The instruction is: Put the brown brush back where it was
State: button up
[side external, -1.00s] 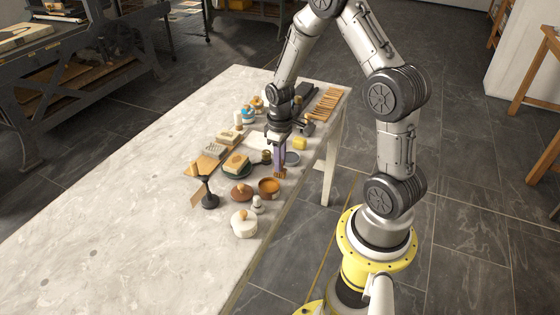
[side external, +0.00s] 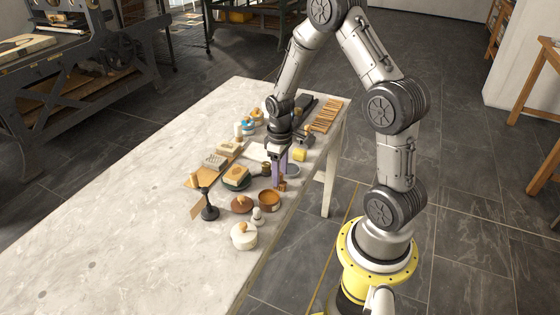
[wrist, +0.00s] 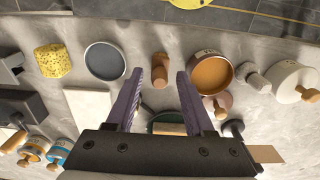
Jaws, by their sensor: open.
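The brown brush (wrist: 160,71), a short brown wooden piece, stands on the table between my fingertips in the wrist view. In the side view the brush (side external: 282,185) shows at the foot of my gripper (side external: 279,177), near the table's front edge. My gripper (wrist: 160,76) is open, with a purple finger on each side of the brush and a visible gap to both. The side view does not show clearly how far down the fingers reach. The brush's bristles cannot be made out.
An orange-brown bowl (wrist: 211,74) stands close to the right finger, and a grey round dish (wrist: 104,60) close to the left. A yellow sponge (wrist: 52,60), a small pale knobbed piece (wrist: 257,82) and a white lidded pot (side external: 244,236) are nearby. The table's left part (side external: 120,220) is clear.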

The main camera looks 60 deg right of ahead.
notch_tip(320, 180, up, 12)
jog(key=s+a+r+t, duration=0.2)
jog(key=s+a+r, duration=0.2)
jog(key=a+r, duration=0.45)
jog(key=s+a+r+t, duration=0.3)
jog(key=s+a, duration=0.4)
jog(key=s, duration=0.3)
jog(key=shift+s+a+r+t, duration=0.25)
jog(key=shift+r+t, duration=0.05)
jog(key=shift+r, duration=0.2)
